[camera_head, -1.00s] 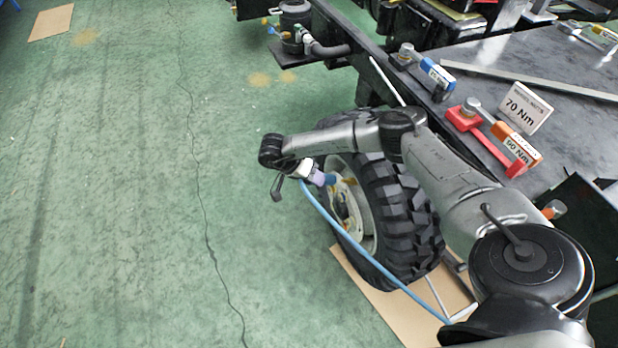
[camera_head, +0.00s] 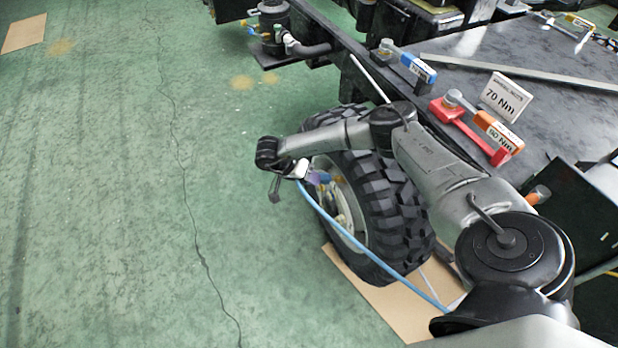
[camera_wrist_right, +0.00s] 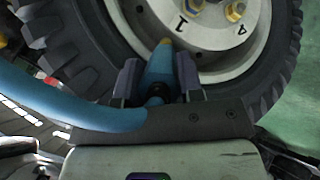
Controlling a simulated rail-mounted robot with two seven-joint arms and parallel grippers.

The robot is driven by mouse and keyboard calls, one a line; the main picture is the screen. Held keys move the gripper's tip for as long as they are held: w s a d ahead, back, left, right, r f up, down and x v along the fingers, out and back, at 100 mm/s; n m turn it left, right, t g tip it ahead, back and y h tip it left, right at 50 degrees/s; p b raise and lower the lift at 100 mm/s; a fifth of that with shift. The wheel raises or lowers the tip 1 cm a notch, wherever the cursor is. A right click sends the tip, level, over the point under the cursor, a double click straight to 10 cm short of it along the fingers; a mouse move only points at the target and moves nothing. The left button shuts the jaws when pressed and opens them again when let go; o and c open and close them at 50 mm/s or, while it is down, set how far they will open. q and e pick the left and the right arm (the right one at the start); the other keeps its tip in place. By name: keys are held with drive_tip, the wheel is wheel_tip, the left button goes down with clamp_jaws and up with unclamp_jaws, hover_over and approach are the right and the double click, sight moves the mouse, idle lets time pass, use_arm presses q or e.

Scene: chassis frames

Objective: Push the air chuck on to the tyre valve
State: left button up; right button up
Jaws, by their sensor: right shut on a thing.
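The air chuck is blue with a brass-coloured tip. In the right wrist view the chuck (camera_wrist_right: 160,75) lies between the two fingers of my right gripper (camera_wrist_right: 157,84), which is shut on it. The tip points at the pale wheel rim (camera_wrist_right: 222,55), near the rim's edge beside the tyre. The tyre valve is not clear; the chuck's tip covers that spot, and I cannot tell whether they touch. In the head view my right gripper (camera_head: 313,178) is at the outer face of the wheel, by the black tyre (camera_head: 390,200). My left gripper is not in view.
A blue hose (camera_head: 370,255) runs from the chuck past the tyre towards my base. The wheel stands over a cardboard sheet (camera_head: 385,310). A dark bench (camera_head: 450,75) with torque wrenches and a 70 Nm sign (camera_head: 507,97) is behind.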

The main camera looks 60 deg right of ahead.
idle(0.4)
drive_tip(key=shift+r+p, duration=0.1)
drive_tip(key=shift+p, duration=0.3)
idle(0.8)
idle(0.3)
drive_tip(key=shift+s+d+f, duration=0.1)
drive_tip(key=shift+d+f, duration=0.1)
idle(0.4)
drive_tip(key=shift+s+d+f, duration=0.4)
drive_tip(key=shift+d+f, duration=0.15)
drive_tip(key=shift+d, duration=0.05)
drive_tip(key=shift+s+d+f, duration=0.3)
drive_tip(key=shift+d+f, duration=0.05)
drive_tip(key=shift+d, duration=0.1)
drive_tip(key=o, duration=0.9)
drive_tip(key=shift+c, duration=0.2)
drive_tip(key=shift+o, duration=1)
